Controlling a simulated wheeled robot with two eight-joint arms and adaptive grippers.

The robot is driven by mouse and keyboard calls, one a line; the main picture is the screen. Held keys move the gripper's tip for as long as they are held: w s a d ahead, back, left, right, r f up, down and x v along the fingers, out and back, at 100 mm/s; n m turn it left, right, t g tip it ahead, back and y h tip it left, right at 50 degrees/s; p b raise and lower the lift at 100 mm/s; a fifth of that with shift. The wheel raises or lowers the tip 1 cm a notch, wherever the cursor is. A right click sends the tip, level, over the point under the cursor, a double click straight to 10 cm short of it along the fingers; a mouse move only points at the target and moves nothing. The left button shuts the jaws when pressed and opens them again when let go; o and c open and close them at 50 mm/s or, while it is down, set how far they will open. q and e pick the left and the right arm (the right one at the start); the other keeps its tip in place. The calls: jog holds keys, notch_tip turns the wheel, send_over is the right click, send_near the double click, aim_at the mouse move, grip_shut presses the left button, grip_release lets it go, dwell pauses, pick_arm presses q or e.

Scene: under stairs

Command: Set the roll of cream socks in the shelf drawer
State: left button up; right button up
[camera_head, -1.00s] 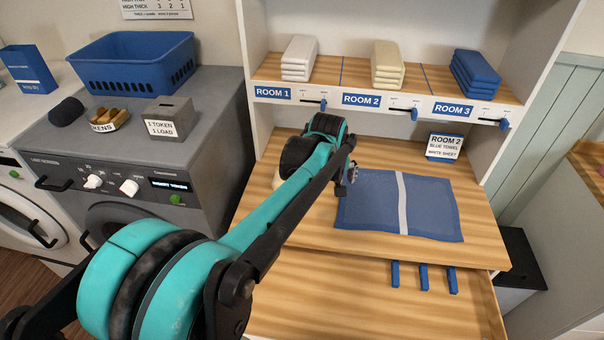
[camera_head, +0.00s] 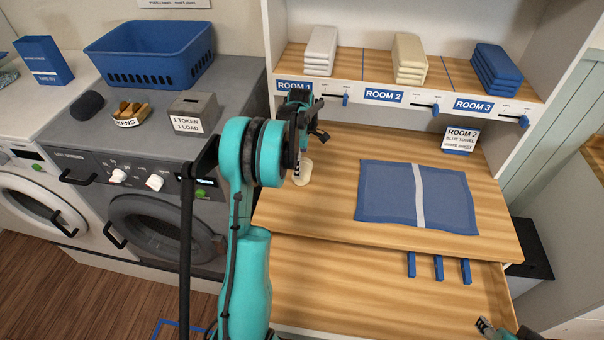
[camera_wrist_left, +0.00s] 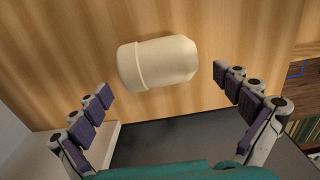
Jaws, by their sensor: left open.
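The roll of cream socks (camera_head: 303,173) lies on the left part of the wooden shelf top, partly hidden by my left gripper (camera_head: 308,153) in the head view. In the left wrist view the whole roll (camera_wrist_left: 158,63) shows, lying on the wood. My left gripper (camera_wrist_left: 163,82) is open, with its fingers spread to either side of the roll and apart from it.
A blue cloth with a white stripe (camera_head: 385,190) lies flat on the shelf top. Blue pegs (camera_head: 438,267) hang at the drawer's back. Folded stacks (camera_head: 410,58) stand on the upper shelf. A token box (camera_head: 191,110) and blue basket (camera_head: 150,60) stand on the machines at left.

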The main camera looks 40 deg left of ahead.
aim_at(302, 166)
pick_arm(q)
notch_tip(302, 166, down, 3)
jog(key=shift+w+d+f+b, duration=0.1)
jog(key=shift+w+d+b, duration=0.05)
jog(key=shift+b, duration=0.35)
jog(key=shift+f, duration=0.35)
jog(key=shift+r, duration=0.1)
jog(key=c, duration=1)
notch_tip(302, 166, up, 10)
jog(key=p, duration=0.3)
